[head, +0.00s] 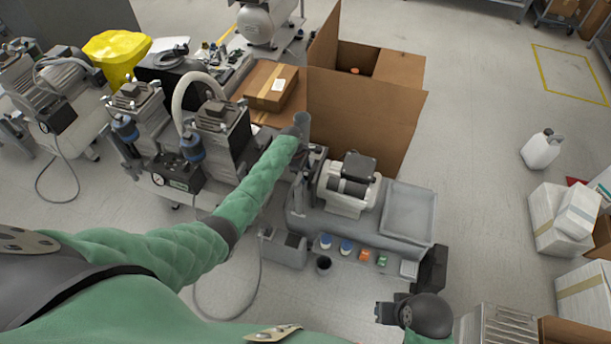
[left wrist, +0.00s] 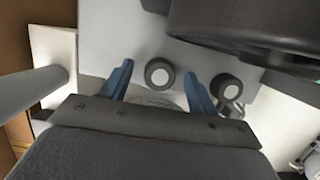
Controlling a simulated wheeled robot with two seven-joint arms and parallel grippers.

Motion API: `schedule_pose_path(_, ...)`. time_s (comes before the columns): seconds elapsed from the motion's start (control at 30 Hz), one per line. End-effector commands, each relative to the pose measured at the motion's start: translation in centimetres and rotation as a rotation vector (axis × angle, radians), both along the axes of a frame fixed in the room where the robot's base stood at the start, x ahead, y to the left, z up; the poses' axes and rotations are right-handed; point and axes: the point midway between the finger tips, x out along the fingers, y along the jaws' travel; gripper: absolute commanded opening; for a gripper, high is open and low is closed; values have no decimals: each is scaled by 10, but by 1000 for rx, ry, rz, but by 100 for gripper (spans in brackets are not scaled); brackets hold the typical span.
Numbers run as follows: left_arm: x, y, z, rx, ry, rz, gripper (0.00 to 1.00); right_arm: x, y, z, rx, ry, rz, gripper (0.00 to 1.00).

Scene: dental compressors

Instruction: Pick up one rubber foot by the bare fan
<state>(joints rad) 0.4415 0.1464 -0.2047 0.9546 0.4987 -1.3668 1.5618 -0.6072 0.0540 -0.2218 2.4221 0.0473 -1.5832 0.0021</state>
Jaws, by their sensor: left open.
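Two small dark rubber feet with pale round centres show in the left wrist view on a light grey surface. One rubber foot (left wrist: 158,74) appears between the two blue fingertips of my left gripper (left wrist: 157,68). The other rubber foot (left wrist: 226,87) is just right of the right finger. My left gripper is open, with nothing held; I cannot tell its height above the feet. A large dark round part (left wrist: 262,28), perhaps the fan, fills the upper right. In the head view my left gripper (head: 308,165) is beside the pale compressor unit (head: 346,189), and the feet cannot be made out.
A grey tray (head: 409,211) is right of the unit. Small blue-capped jars (head: 346,246) and orange and green items line the bench's front. An open cardboard box (head: 365,112) stands behind. My right gripper (head: 388,312) is low, near the bench's front right.

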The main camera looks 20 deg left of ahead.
Motion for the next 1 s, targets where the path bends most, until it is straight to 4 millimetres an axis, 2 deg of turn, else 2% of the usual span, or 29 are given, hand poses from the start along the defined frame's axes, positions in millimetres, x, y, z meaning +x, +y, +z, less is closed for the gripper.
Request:
schedule_pose_path(0.03,0,0,0,0,0,0,54,0,0,0,0,0,0,36)
schedule_pose_path(0.2,0,0,0,0,0,0,20,0,0,0,0,0,0,36)
schedule_pose_path(0.23,0,0,0,0,0,0,14,0,0,0,0,0,0,36)
schedule_pose_path(0.27,0,0,0,0,0,0,13,0,0,0,0,0,0,36)
schedule_pose_path(0.67,0,0,4,0,0,0,12,2,0,1,1,-4,0,36)
schedule_pose_path(0.83,0,1,26,-1,-1,1,12,2,0,2,0,-4,0,36)
schedule_pose_path(1.0,1,0,64,0,-4,0,12,2,0,1,0,-6,0,36)
